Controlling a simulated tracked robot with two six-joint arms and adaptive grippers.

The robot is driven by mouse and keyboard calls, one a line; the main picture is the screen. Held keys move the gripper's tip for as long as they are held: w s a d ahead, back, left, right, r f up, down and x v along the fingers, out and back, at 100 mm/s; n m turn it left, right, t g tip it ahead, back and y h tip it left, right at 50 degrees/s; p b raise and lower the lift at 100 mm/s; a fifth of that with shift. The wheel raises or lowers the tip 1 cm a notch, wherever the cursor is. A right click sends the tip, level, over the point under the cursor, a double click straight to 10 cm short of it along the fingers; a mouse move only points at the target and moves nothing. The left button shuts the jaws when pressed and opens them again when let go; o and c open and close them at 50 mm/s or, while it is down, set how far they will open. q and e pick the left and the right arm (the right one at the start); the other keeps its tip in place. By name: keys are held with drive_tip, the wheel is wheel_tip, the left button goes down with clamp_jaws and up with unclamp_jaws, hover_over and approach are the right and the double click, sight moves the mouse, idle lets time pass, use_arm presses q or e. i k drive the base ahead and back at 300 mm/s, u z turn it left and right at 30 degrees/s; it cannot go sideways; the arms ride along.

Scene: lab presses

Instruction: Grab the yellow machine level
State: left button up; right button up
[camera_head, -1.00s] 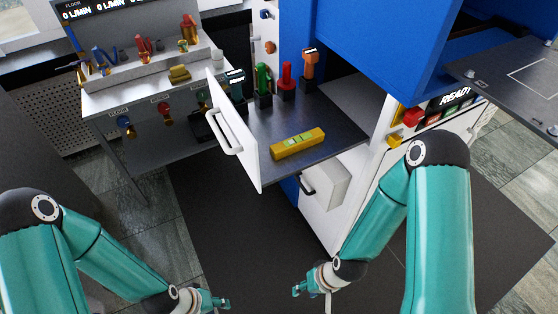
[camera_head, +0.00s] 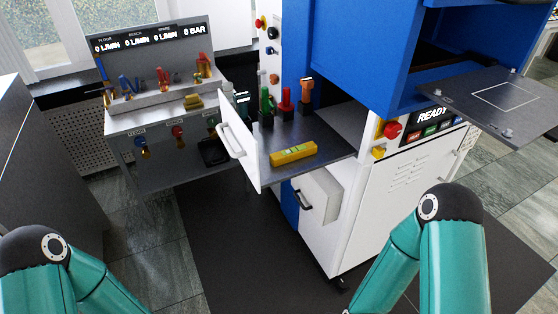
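The yellow machine level (camera_head: 293,153) is a bar with a greenish vial window on top. It lies on the dark shelf (camera_head: 325,152) of an open drawer in the blue and white machine. The drawer's white front with a handle (camera_head: 238,155) is to the left of the level. Nothing touches the level. My two teal arms show at the bottom left and bottom right. Both grippers are below the picture's lower edge or hidden, so their fingers do not show.
Green, red and orange-handled tools (camera_head: 286,98) stand behind the level. A valve bench (camera_head: 160,118) is to the left. A lower drawer (camera_head: 318,196) sticks out below the shelf. A grey plate (camera_head: 495,100) juts out at the right. The dark floor mat in front is clear.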

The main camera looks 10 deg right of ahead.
sight(295, 152)
drive_tip(key=z, duration=0.15)
drive_tip(key=i, duration=0.9)
drive_tip(key=u, duration=0.1)
